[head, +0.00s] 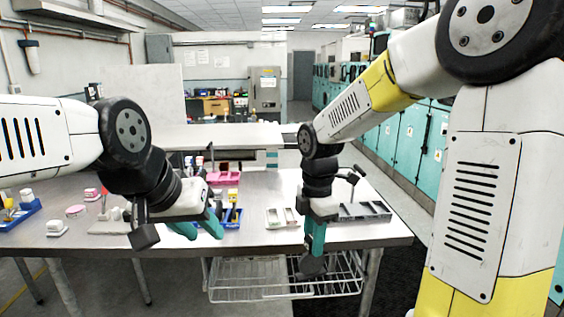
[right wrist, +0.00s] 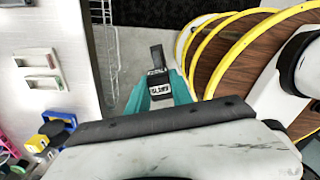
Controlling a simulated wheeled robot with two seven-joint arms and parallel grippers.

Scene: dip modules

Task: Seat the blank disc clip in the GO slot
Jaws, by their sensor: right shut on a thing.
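My right gripper (head: 313,238) is shut on a dark clip (head: 311,266), held past the table's front edge, above the wire shelf. In the right wrist view the clip (right wrist: 157,60) sticks out between the teal fingers and bears a small pale label with dark marks that I cannot read surely. I cannot tell its disc face. A pale tray (head: 282,226) with two slots lies on the table left of my right gripper; it also shows in the right wrist view (right wrist: 38,74). No GO marking is legible. My left gripper (head: 198,229) is open and empty over the front edge.
A blue tray (head: 232,225) with a yellow piece, a pink tray (head: 222,178) and another blue tray (head: 22,214) stand on the table (head: 270,240). A wire shelf (head: 285,277) hangs below.

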